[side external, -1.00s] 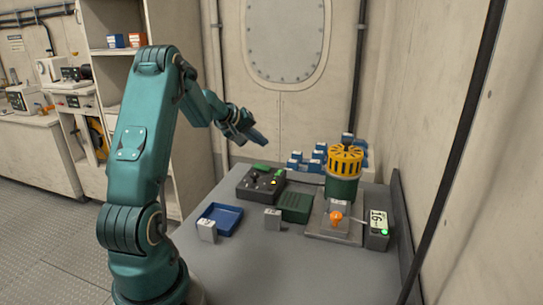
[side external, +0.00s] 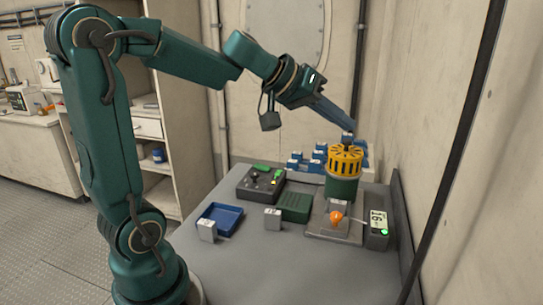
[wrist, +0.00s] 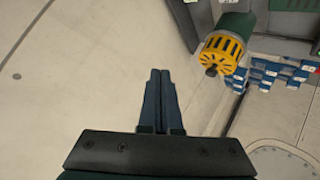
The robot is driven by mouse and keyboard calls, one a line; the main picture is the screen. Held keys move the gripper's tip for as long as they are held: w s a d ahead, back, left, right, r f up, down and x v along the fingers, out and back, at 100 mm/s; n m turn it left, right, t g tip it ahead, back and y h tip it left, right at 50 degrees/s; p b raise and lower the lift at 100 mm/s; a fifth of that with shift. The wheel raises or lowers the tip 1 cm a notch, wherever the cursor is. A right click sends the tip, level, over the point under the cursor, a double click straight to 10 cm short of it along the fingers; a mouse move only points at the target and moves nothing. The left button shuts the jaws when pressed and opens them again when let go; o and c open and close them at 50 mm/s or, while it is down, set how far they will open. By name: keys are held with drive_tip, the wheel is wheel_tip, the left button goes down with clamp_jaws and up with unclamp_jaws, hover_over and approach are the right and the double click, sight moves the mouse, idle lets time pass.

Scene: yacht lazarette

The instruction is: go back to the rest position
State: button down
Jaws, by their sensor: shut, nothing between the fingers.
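My gripper (side external: 345,122) is in the air above the back right of the bench, just above the yellow-capped green cylinder (side external: 345,160) in the side view. Its fingers are shut with nothing between them. In the wrist view the shut fingers (wrist: 160,85) point up the picture over bare wall, and the yellow-capped cylinder (wrist: 222,48) is to their right, apart from them. In the side view the fingertips overlap a small blue-and-white block near the cylinder's top; I cannot tell the depth between them.
The grey bench (side external: 270,258) holds a blue tray (side external: 220,218), a dark control box (side external: 262,183), a green box (side external: 295,206), an orange knob (side external: 336,218) and a display (side external: 377,228). Blue-and-white blocks (side external: 308,162) stand behind. A wall (side external: 450,130) bounds the right.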

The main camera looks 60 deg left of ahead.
drive_tip(key=s+d+f+m+g+h, duration=0.15)
drive_tip(key=s+d+m, duration=0.35)
drive_tip(key=s+d, duration=0.6)
drive_tip(key=s+a+f+g+y, duration=0.3)
drive_tip(key=s+a+f, duration=0.1)
drive_tip(key=s+f, duration=0.4)
drive_tip(key=shift+s+n+g+y, duration=0.35)
drive_tip(key=shift+s+n, duration=0.05)
drive_tip(key=shift+s, duration=0.4)
